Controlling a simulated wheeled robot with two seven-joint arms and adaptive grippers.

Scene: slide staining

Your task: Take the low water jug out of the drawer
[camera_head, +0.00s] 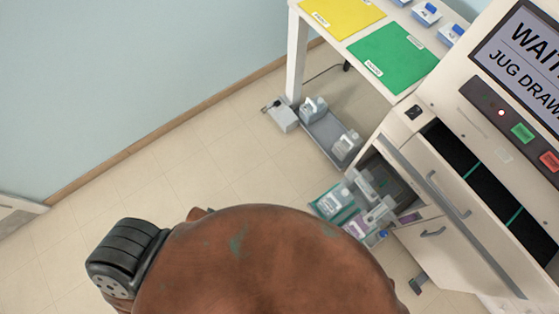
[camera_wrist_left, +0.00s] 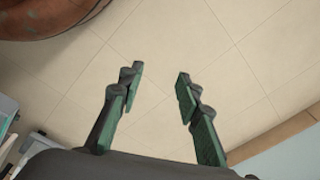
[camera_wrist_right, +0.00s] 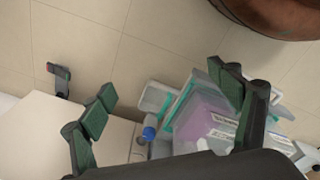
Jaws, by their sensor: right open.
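The open jug drawer shows in the head view low on the machine's left side, holding several translucent jugs. A teal-tinted jug (camera_head: 333,203) and a purple-labelled jug (camera_head: 356,226) stand at its outer end. The right wrist view shows the purple jug (camera_wrist_right: 200,122) and a blue cap (camera_wrist_right: 149,133) beside it. I cannot tell which jug is the low water one. My right gripper (camera_wrist_right: 161,80) is open and empty, with the jugs beyond and partly behind its right finger. My left gripper (camera_wrist_left: 160,72) is open and empty over bare floor. Neither gripper's fingers show in the head view.
The machine (camera_head: 440,235) with its screen (camera_head: 525,55) stands at the right. A grey floor tray (camera_head: 327,128) holds jugs beside the table leg. The table bears a yellow mat (camera_head: 340,12) and a green mat (camera_head: 395,58). Floor (camera_head: 200,165) at the left is clear.

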